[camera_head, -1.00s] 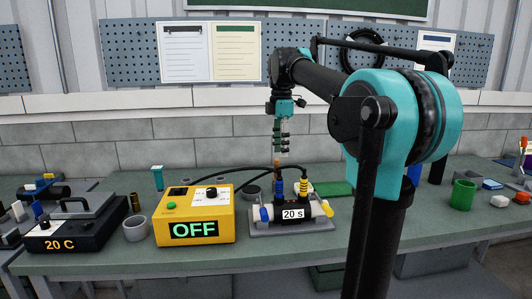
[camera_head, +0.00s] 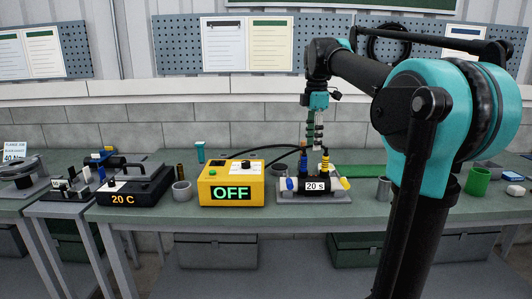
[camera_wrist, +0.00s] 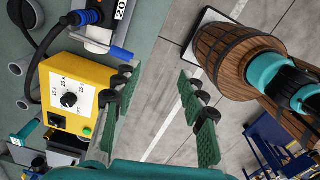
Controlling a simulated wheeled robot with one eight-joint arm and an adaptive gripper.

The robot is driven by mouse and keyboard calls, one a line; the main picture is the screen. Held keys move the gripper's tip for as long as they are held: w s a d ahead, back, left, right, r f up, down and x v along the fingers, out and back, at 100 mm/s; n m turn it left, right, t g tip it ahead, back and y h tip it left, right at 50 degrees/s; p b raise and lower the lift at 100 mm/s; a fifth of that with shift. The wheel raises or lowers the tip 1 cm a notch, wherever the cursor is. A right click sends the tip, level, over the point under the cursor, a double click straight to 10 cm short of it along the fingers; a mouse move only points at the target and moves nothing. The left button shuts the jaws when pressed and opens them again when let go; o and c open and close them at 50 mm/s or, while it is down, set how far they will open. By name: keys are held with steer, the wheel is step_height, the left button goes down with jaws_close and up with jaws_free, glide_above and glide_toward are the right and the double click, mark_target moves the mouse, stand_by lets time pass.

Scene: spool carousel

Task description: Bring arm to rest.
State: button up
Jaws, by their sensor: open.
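My gripper (camera_head: 315,142) hangs pointing down from my raised arm, above the bench near the black cylinder fixture labelled "20 s" (camera_head: 317,185). Its two green-padded fingers show in the wrist view (camera_wrist: 160,95), spread apart with nothing between them. The yellow control box (camera_head: 230,184) stands left of the fixture and reads "OFF". The box also shows at the left of the wrist view (camera_wrist: 70,97). Black cables run from it to the fixture, with blue and yellow connectors on top. From the head view I cannot tell how far the fingertips are above those connectors.
A black "20 C" unit (camera_head: 136,184), a grey cup (camera_head: 182,191) and a teal-topped post (camera_head: 200,151) stand to the left. A green cup (camera_head: 478,181) stands right.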

steer(key=s+d+f+m+t, duration=0.1)
steer(key=s+f+m, duration=0.5)
steer(key=f, duration=0.6)
steer(key=s+d+f+m+t, duration=0.1)
steer(key=s+f+m, duration=0.6)
steer(key=f, duration=0.5)
steer(key=s+d+f+m+t, duration=0.2)
steer(key=s+f+m, duration=0.5)
steer(key=f, duration=0.6)
steer(key=shift+s, duration=0.85)
